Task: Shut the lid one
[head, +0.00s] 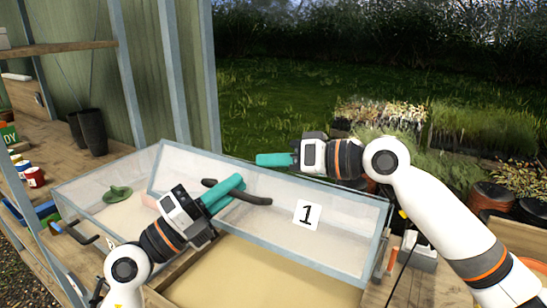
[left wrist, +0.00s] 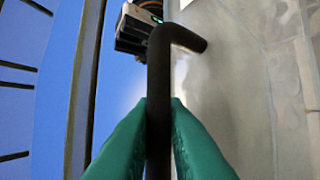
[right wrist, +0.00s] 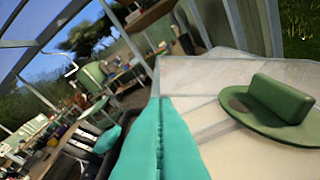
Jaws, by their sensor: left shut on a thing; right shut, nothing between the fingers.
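Lid one (head: 345,222) is a clear framed panel marked with a label "1" (head: 307,215). It stands tilted up, open, above a box with a pale sandy bed (head: 250,275). My left gripper (head: 238,187) is shut on the lid's dark bar handle (head: 255,198). In the left wrist view the handle (left wrist: 158,75) runs between the teal fingers (left wrist: 158,110). My right gripper (head: 262,160) is shut and empty, just behind the lid's upper edge. Its closed fingers also show in the right wrist view (right wrist: 158,110).
A second clear-walled box (head: 75,190) stands at the left with a green handled tool (head: 118,193) on it, also seen in the right wrist view (right wrist: 285,105). Dark pots (head: 92,130) stand on the left shelf. Plant trays (head: 470,130) lie on the grass behind.

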